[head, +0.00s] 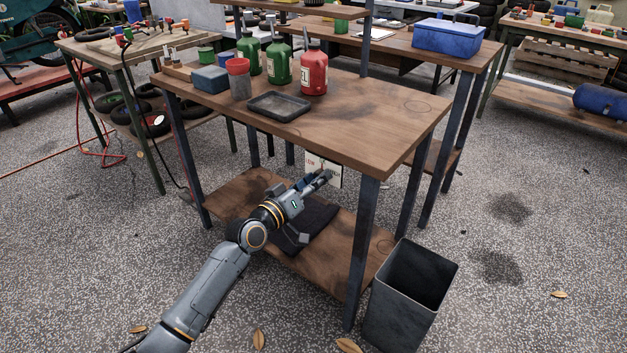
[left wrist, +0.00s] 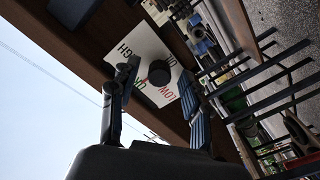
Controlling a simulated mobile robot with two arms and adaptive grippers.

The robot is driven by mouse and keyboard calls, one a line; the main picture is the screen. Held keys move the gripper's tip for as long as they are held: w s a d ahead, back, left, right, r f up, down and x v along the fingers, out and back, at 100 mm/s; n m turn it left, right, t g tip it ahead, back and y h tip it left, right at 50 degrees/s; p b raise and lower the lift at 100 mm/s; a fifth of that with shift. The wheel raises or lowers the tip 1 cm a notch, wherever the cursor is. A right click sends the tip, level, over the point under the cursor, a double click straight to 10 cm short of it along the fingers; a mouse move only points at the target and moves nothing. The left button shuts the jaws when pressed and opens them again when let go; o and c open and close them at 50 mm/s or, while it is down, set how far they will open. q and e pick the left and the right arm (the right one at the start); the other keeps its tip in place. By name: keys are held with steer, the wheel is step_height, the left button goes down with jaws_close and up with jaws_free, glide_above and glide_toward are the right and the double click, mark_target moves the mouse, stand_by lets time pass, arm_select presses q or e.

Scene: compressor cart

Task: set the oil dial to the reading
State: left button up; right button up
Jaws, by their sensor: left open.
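The oil dial is a white plate (head: 336,173) fixed under the front edge of the wooden bench, partly hidden by my gripper in the head view. In the left wrist view the plate (left wrist: 150,45) bears printed words, LOW in red among them, around a round dark knob (left wrist: 159,73). Where the knob points is too small to tell. My left gripper (head: 323,179) is in front of the plate. In the left wrist view its two fingers (left wrist: 160,98) are apart, one on either side of the knob; I cannot tell whether they touch it. My right gripper is not in view.
The bench top (head: 380,115) is just above the gripper, with a dark tray (head: 279,106) and bottles on it. Below are a lower shelf (head: 340,255) and a dark cloth (head: 310,228). A grey bin (head: 410,300) stands at the bench's right front leg.

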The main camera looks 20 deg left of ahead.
arm_select(q)
steer(key=shift+s, duration=0.1)
steer(key=v, duration=1.1)
steer(key=shift+s+a, duration=0.15)
steer(key=shift+s, duration=0.25)
